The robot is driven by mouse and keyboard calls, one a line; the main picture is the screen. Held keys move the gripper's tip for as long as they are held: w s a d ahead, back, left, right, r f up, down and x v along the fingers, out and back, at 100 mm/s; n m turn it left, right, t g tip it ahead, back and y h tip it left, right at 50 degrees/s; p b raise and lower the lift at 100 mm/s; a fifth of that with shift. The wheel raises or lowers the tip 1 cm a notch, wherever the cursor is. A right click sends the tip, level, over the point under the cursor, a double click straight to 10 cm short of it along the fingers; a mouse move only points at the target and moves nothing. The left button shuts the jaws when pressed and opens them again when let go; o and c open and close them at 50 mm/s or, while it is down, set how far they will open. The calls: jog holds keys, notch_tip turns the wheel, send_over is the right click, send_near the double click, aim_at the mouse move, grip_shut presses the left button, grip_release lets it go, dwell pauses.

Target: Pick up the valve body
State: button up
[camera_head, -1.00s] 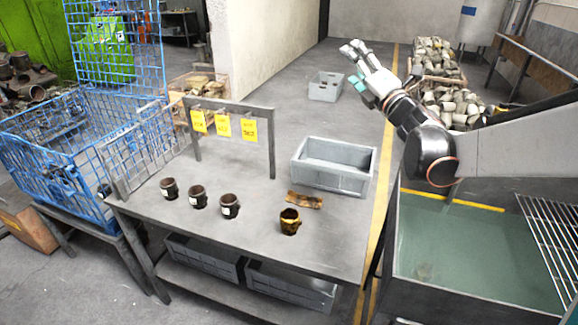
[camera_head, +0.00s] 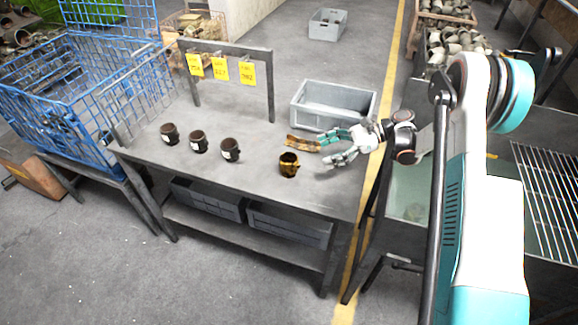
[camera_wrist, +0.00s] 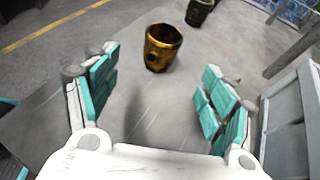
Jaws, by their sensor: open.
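A brass-coloured valve body (camera_head: 289,164) stands upright on the grey table near its right end. In the wrist view the valve body (camera_wrist: 162,47) is ahead of my gripper, between the lines of the two fingers but beyond their tips. My gripper (camera_head: 333,147) is open and empty, just right of the valve body and apart from it. In the wrist view its teal-padded fingers (camera_wrist: 160,92) are spread wide. Three dark cups with white labels (camera_head: 198,142) stand in a row on the table to the left.
A brown cloth-like piece (camera_head: 303,143) lies just behind the valve body, close to my fingers. An empty grey bin (camera_head: 333,104) stands at the table's back right. A rack with yellow tags (camera_head: 220,69) stands behind the cups. The table front is clear.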

jog(key=b, duration=0.2)
send_over(304, 174)
notch_tip(304, 174, down, 4)
jog(key=shift+w+r, duration=0.1)
jog(key=shift+r, duration=0.1)
jog(key=shift+w+b+x, duration=0.2)
jog(key=shift+b+x, duration=0.3)
jog(key=shift+x, duration=0.9)
jog(key=shift+w+b+x, duration=0.15)
jog(key=shift+b+x, duration=0.35)
jog(key=shift+x, duration=0.85)
jog(key=c, duration=1.5)
